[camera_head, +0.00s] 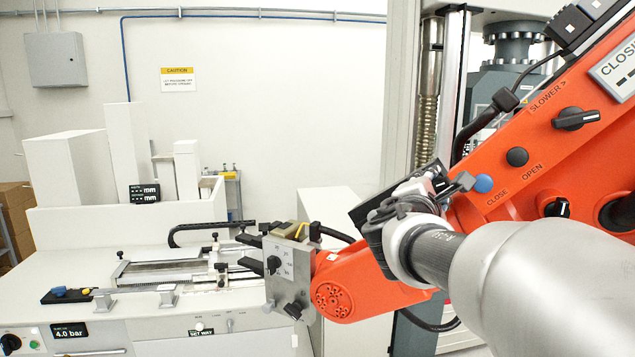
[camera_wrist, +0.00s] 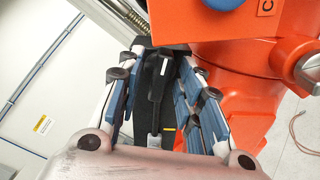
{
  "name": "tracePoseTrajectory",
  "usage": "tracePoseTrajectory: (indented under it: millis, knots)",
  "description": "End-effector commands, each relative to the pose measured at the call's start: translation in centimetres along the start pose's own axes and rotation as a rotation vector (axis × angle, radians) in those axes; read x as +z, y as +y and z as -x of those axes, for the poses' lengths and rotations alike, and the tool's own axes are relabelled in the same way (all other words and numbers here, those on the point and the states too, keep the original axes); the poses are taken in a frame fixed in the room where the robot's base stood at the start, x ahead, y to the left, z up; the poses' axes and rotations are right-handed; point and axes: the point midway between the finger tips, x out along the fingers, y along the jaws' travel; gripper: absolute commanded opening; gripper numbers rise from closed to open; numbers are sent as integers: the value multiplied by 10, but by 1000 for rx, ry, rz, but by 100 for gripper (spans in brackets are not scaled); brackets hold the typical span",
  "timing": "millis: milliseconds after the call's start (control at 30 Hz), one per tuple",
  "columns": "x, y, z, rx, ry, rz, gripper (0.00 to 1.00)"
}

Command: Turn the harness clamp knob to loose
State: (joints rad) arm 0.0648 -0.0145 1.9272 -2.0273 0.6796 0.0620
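My gripper (camera_wrist: 163,50) is open in the wrist view, with its blue-grey fingers apart on both sides of a dark panel (camera_wrist: 145,62). A black, bar-like handle with a pale lower end (camera_wrist: 158,85) shows between the fingers, with gaps on both sides. It may be the harness clamp knob, but I see no label on it. In the head view my gripper (camera_head: 408,203) is in front of the orange arm-like machine, at a tilted black panel (camera_head: 368,210). My gripper and wrist hide most of that panel and whatever is on it. Contact cannot be told.
The orange machine body (camera_head: 500,190) carries a blue ball (camera_head: 483,184), a black switch (camera_head: 575,118) and CLOSE/OPEN markings close to my gripper. A grey plate with a black knob (camera_head: 273,264) stands lower left. A white bench (camera_head: 60,277) holds a slide fixture.

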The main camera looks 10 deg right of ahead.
Motion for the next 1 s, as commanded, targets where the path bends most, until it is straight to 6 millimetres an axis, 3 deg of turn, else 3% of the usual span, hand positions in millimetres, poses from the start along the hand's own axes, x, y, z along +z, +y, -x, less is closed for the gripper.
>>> tracePoseTrajectory:
  millis: [200, 700, 1000]
  knots:
    - [0, 0, 0, 0, 0, 0, 33]
    - [0, 0, 0, 0, 0, 1, 0]
    - [0, 0, 0, 0, 0, 6, 0]
